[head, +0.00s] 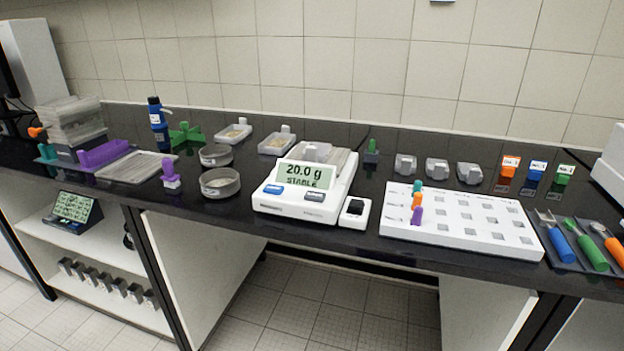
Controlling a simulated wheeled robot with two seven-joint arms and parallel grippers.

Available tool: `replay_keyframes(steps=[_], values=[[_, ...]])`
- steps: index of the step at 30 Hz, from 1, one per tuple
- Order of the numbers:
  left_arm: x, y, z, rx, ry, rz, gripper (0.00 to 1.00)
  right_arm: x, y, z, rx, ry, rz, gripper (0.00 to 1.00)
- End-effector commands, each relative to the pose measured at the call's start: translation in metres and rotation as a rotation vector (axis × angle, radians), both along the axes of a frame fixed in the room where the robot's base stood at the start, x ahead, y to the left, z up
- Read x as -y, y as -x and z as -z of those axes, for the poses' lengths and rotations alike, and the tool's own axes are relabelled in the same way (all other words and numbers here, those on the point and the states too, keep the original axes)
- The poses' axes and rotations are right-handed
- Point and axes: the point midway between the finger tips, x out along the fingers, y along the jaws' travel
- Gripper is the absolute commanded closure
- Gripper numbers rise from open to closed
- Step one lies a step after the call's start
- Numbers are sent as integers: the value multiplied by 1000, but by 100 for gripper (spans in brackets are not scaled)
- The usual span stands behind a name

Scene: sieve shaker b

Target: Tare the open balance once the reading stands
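The white open balance (300,209) stands near the front edge of the dark bench, at the middle of the view. Its display (305,175) reads "20.0 g" and "STABLE". Below the display are a blue button (274,189) on the left and a grey button (314,196) on the right; their labels are too small to read. A small white box with a dark top (354,212) stands beside the balance on the right. Neither gripper is in view.
Round sieves (220,182) and a purple-handled tool (171,175) stand left of the balance. A white slotted board (462,220) lies to the right, with a dark tool tray (580,245) beyond it. Dark bench shows between sieves and balance.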

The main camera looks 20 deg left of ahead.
Motion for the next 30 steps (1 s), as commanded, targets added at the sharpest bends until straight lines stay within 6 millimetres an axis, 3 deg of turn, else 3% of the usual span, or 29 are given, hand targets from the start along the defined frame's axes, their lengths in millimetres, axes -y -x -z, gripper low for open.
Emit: replay_keyframes(steps=[9,17,30], values=[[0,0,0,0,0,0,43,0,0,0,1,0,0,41],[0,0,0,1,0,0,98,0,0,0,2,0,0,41],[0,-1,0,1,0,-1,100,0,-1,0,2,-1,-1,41]])
